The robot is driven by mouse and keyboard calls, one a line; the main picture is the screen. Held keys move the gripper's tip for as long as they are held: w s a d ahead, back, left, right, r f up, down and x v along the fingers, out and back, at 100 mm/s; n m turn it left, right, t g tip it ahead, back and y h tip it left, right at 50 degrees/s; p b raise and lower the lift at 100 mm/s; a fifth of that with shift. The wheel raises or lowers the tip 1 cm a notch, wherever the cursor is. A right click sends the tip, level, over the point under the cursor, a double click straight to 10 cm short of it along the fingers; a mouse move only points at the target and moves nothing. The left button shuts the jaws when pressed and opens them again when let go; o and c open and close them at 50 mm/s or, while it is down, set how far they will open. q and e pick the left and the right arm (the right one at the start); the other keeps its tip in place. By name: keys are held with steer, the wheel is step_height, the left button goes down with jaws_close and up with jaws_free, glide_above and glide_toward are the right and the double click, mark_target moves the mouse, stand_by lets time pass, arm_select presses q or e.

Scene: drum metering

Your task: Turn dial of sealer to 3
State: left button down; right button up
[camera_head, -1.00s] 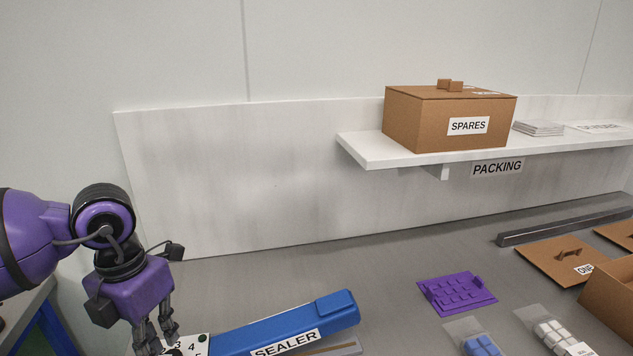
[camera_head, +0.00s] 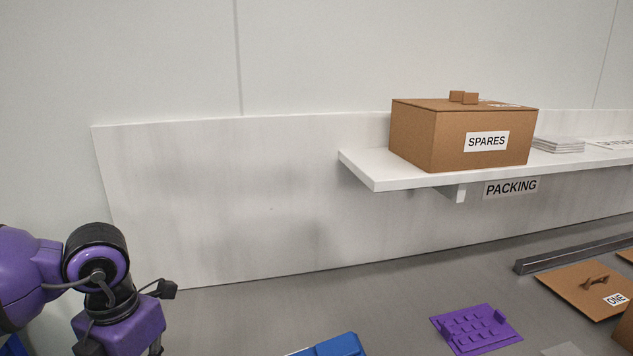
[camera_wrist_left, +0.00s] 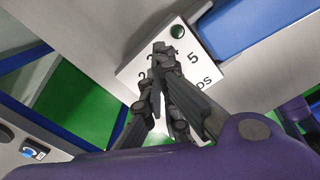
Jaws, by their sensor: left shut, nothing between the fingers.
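The blue sealer (camera_head: 338,346) barely shows at the bottom edge of the head view. In the left wrist view its blue body (camera_wrist_left: 245,22) is at the top right, beside a white dial panel (camera_wrist_left: 207,62). The panel shows a 5, a partly covered 2, the end of a word and a round green spot (camera_wrist_left: 177,31). My left gripper (camera_wrist_left: 163,49) is shut and empty, its fingertips over the panel. The dial itself is hidden behind the fingers, so its setting and any contact cannot be told. My right gripper is out of view.
A purple studded plate (camera_head: 475,328) lies on the grey bench. A cardboard lid marked ONE (camera_head: 585,290) and a metal bar (camera_head: 575,254) lie at the right. A SPARES box (camera_head: 465,140) stands on the white shelf (camera_head: 375,178). The bench's middle is clear.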

arm_select(q)
steer(key=shift+f, duration=0.5)
steer(key=shift+s+f, duration=0.1)
steer(key=shift+s, duration=0.05)
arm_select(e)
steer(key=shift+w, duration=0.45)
arm_select(q)
steer(key=shift+s+d+f, duration=0.1)
steer(key=shift+f, duration=0.05)
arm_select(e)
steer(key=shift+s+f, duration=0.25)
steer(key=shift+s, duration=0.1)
arm_select(q)
steer(key=shift+d, duration=0.75)
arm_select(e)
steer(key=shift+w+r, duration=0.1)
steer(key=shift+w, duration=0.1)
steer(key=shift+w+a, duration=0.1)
arm_select(q)
steer(key=shift+s+d, duration=0.15)
steer(key=shift+d, duration=0.1)
